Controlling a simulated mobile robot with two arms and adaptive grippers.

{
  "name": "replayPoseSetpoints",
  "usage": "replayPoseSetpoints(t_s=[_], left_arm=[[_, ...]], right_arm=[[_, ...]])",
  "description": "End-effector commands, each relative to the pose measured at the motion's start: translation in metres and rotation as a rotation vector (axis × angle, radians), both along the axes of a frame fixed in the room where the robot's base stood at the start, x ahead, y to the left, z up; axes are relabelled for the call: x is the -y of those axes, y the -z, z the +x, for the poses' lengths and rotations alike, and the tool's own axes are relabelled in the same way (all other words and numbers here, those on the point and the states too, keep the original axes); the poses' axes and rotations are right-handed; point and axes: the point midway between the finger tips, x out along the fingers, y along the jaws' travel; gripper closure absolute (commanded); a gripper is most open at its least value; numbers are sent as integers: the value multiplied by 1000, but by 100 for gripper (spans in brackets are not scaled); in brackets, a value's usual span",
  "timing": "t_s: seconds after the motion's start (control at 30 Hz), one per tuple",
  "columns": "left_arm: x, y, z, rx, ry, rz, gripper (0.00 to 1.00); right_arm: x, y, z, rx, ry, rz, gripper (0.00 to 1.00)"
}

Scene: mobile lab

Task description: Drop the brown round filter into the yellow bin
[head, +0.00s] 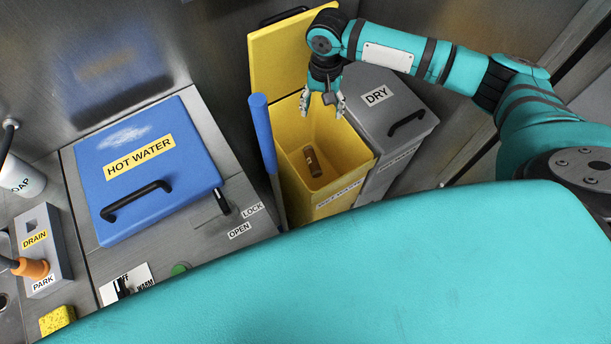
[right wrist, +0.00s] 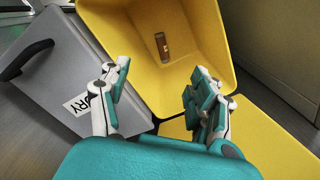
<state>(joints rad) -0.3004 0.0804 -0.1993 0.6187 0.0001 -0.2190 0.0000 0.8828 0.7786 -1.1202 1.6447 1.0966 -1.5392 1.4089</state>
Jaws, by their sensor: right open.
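The brown round filter (head: 312,161) lies at the bottom of the yellow bin (head: 289,135). It also shows in the right wrist view (right wrist: 161,46), near the middle of the bin's floor. The yellow bin (right wrist: 208,30) stands open, its lid (head: 283,55) raised at the back. My right gripper (head: 322,106) is over the bin's mouth, near its back, with its fingers pointing down. In the right wrist view the fingers (right wrist: 155,107) are spread apart with nothing between them. The filter is below and apart from the gripper. My left gripper is not in view.
A grey bin marked DRY (head: 407,138), lid shut, stands right of the yellow bin. A blue HOT WATER lid (head: 150,195) with a black handle is at left. A blue upright handle (head: 265,140) stands beside the yellow bin. A metal wall is behind.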

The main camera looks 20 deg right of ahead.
Motion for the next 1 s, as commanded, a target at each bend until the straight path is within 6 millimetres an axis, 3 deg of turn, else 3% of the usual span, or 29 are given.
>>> replayPoseSetpoints(t_s=[0.17,0.63,0.8,1.0], left_arm=[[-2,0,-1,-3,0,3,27],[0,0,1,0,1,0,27],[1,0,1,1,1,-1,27],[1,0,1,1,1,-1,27]], right_arm=[[-1,-14,1,3,0,3,37],[0,-104,1,3,1,1,37],[0,-118,0,1,0,1,37],[0,-120,0,0,0,0,37]])
